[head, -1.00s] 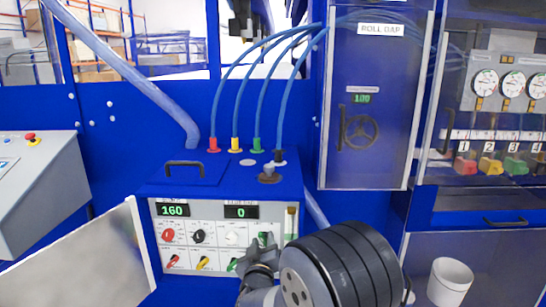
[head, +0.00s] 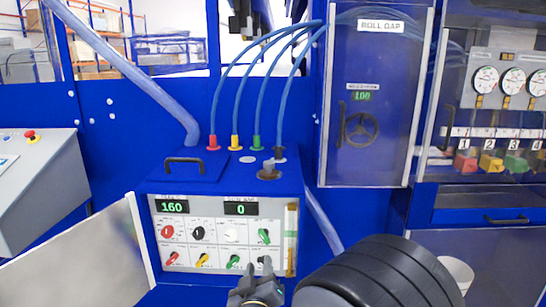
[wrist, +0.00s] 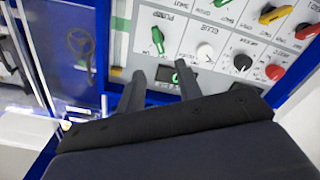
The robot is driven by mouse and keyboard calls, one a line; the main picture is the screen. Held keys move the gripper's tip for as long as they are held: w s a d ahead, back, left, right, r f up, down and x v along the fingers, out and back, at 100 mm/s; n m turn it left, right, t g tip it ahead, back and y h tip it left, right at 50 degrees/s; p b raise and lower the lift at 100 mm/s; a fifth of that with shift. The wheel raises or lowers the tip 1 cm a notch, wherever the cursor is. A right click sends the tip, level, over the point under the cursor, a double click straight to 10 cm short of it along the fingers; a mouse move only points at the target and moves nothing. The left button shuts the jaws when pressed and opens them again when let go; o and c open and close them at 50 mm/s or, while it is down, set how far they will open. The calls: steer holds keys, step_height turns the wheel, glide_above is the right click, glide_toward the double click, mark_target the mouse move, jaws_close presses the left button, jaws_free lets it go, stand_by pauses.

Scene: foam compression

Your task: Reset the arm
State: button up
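My gripper (head: 258,268) is low in the middle of the head view, in front of the lower right of the control panel (head: 185,248). In the wrist view my gripper (wrist: 160,70) has its two dark fingers apart, with no object seen held between them. The panel appears upside down there, with a green knob (wrist: 157,40) just beyond the fingertips and a white knob (wrist: 205,52) to the right. In the head view the panel's displays read 160 (head: 172,207) and 0 (head: 240,209). The lower knobs behind the fingers are partly hidden.
A clear-fronted roll gap cabinet (head: 370,100) stands to the right of the panel box. A white bucket (head: 460,272) is partly hidden behind my arm. A grey sloped console (head: 35,190) and a pale sheet (head: 85,260) are at the left. Blue hoses rise from the box top.

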mark_target(263, 238)
steer(key=w, duration=0.3)
steer(key=w+p, duration=0.1)
steer(key=w, duration=0.7)
steer(key=shift+w+d, duration=0.1)
steer(key=shift+d, duration=0.15)
steer(key=shift+f+m, duration=0.15)
steer(key=shift+m, duration=0.25)
steer(key=shift+m+b, duration=0.35)
steer(key=shift+m, duration=0.15)
steer(key=m+b, duration=0.1)
steer(key=m, duration=0.5)
steer(key=shift+d+b, duration=0.15)
steer(key=shift+b, duration=0.2)
steer(key=shift+s+m, duration=0.2)
steer(key=shift+m, duration=0.1)
